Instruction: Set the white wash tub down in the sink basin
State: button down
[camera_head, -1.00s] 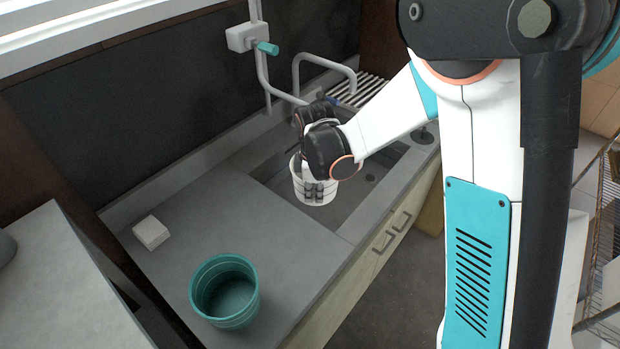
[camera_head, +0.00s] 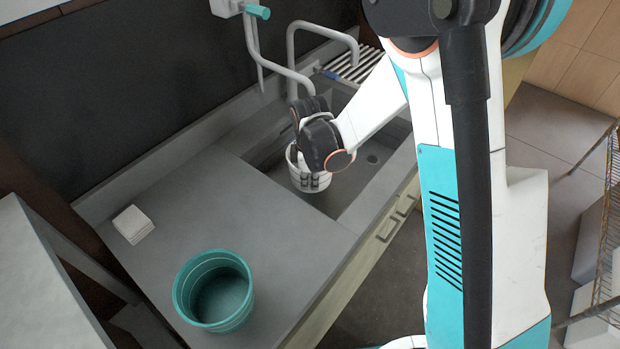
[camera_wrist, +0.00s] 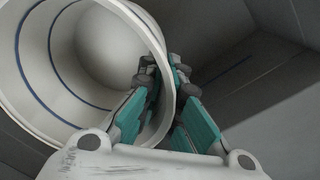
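The white wash tub (camera_head: 297,172) is in the left part of the sink basin (camera_head: 360,187), partly hidden by my gripper in the head view. My gripper (camera_head: 316,181) points down at the tub. In the wrist view the tub (camera_wrist: 50,100) shows its open mouth and blue rings inside. My gripper's teal-padded fingers (camera_wrist: 168,112) straddle the tub's wall, one inside and one outside, and are shut on its rim. The tub's underside is hidden, so I cannot tell whether it touches the basin floor.
A teal bucket (camera_head: 183,292) stands on the grey counter (camera_head: 270,225) left of the basin. A small white stack (camera_head: 132,224) lies near the wall. The tap (camera_head: 291,50) arches behind the basin, with a slatted rack (camera_head: 352,64) beyond. The basin's right part is clear.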

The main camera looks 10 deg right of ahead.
jog(key=shift+f+b, duration=2.2)
jog(key=shift+f, duration=1.3)
jog(key=shift+f, duration=0.2)
jog(key=c, duration=1.7)
grip_release()
jog(key=shift+r, duration=0.15)
jog(key=r, duration=1.1)
jog(key=shift+s+r, duration=0.4)
